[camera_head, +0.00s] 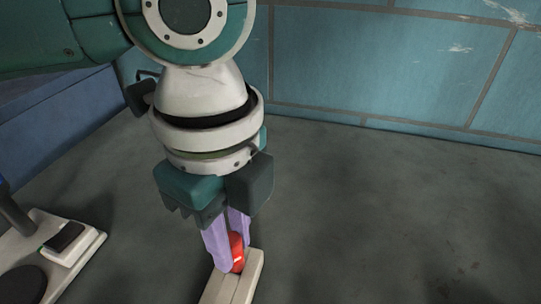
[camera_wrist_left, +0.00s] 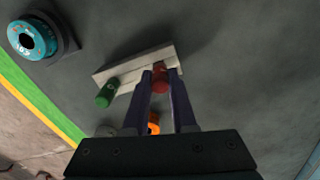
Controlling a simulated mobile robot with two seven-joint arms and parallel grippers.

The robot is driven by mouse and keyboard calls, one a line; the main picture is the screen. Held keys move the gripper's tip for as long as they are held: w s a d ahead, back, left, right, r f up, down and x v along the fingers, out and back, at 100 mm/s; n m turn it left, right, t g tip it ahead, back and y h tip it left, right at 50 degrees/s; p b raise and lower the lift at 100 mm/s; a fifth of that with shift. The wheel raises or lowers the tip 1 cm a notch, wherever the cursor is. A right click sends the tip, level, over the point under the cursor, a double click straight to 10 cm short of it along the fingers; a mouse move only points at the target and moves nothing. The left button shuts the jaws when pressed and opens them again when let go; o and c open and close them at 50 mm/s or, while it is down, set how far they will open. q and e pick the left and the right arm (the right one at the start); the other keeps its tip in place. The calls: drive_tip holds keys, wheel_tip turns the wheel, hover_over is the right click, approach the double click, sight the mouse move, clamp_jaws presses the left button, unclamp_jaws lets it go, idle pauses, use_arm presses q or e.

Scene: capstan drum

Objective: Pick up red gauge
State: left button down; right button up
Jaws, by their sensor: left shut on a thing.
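The red gauge (camera_head: 237,252) is a small red piece at the far end of a pale block (camera_head: 245,280). My left gripper (camera_head: 232,252) points down with its purple fingers on either side of the red gauge and is shut on it. In the left wrist view the red gauge (camera_wrist_left: 160,78) shows between the fingertips, against the pale block (camera_wrist_left: 133,66); I cannot tell whether it is lifted clear of the block. The fingers hide part of the gauge. My right gripper is not in view.
A green piece (camera_wrist_left: 107,93) stands at the block's other end, and an orange ring-like piece (camera_wrist_left: 153,124) shows beyond the fingers. A teal dial (camera_wrist_left: 33,40) is at upper left. A pale plate with a dark switch (camera_head: 66,238) lies left. The grey surface to the right is clear up to the teal wall (camera_head: 400,70).

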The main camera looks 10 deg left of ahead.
sight(231, 238)
use_arm(q)
wheel_tip(231, 238, up, 19)
drive_tip(key=p, duration=0.3)
drive_tip(key=shift+r, duration=0.2)
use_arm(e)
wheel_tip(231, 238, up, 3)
